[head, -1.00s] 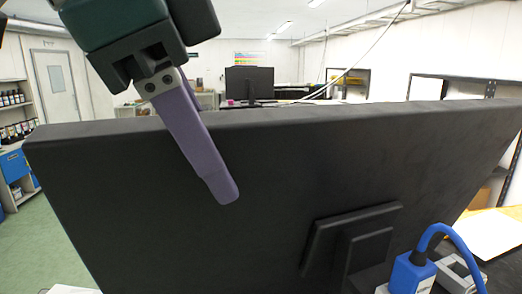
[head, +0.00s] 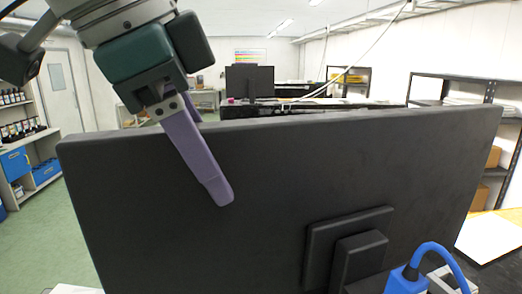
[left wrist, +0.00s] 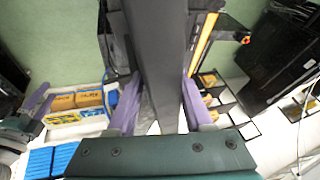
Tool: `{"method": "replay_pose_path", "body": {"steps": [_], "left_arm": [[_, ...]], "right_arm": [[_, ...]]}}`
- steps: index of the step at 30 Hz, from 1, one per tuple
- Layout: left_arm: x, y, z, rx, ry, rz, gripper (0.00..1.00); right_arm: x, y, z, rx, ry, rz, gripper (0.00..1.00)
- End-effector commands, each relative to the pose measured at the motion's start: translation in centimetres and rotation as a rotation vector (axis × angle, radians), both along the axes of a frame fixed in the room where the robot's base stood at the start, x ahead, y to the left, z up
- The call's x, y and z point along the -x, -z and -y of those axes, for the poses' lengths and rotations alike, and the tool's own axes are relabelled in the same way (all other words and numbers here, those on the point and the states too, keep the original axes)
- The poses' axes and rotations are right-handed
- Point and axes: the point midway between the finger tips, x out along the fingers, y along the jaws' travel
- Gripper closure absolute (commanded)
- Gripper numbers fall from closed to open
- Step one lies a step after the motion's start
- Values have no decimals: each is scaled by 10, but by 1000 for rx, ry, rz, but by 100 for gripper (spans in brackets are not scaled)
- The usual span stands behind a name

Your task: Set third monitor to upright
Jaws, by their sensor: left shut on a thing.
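A large black monitor (head: 130,215) fills the middle of the head view, seen from its back, with its stand mount (head: 362,240) at the lower right. It looks close to upright. My left gripper (head: 208,165) reaches down over its top edge, left of the middle.
A blue cable with a blue plug (head: 405,281) is close to the monitor's lower right. A shelf with bottles and blue bins (head: 15,163) stands at the left, metal racks (head: 465,92) at the right. Another monitor (head: 249,82) stands on a far desk. Green floor is open at the left.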

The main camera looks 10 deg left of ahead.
Motion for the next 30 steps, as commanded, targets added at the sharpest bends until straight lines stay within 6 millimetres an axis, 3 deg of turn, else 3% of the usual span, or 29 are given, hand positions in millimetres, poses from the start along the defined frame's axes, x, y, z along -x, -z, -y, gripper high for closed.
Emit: {"method": "replay_pose_path", "body": {"steps": [6, 7, 10, 24, 30], "left_arm": [[-6, 1, -6, -13, -18, 19, 100], [-7, 1, -7, -13, -18, 19, 47], [-6, 1, -6, -13, -18, 19, 35], [-5, -1, -4, -9, -14, 17, 35], [-7, -21, -5, -9, -13, 16, 35]], "right_arm": [[0, 2, 0, 0, 0, 0, 50], [0, 2, 0, 0, 0, 0, 50], [0, 2, 0, 1, -1, 0, 50], [0, 1, 1, 3, -2, -1, 50], [0, -22, 1, 3, -2, -2, 50]]}}
